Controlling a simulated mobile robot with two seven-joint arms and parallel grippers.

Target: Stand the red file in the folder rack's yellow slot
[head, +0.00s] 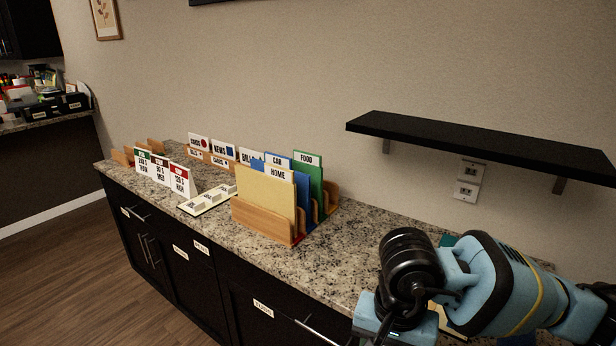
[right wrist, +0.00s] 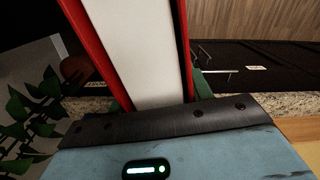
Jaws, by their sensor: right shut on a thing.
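The wooden folder rack (head: 262,222) stands on the granite counter. It holds a tan HOME file (head: 267,195), a blue CAR file (head: 301,188) and a green FOOD file (head: 316,178). Red, blue and green colouring shows at the slots' near ends; I cannot pick out the yellow slot. In the right wrist view, a file with red edges and a white middle (right wrist: 138,50) is gripped by my right gripper (right wrist: 155,108). My right arm is at the lower right in the head view, right of the rack; the red file cannot be made out there. My left gripper is out of view.
More labelled cards in a wooden holder (head: 207,158) stand behind. A black shelf (head: 480,145) juts from the wall at right. Bare granite (head: 345,245) lies right of the rack.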

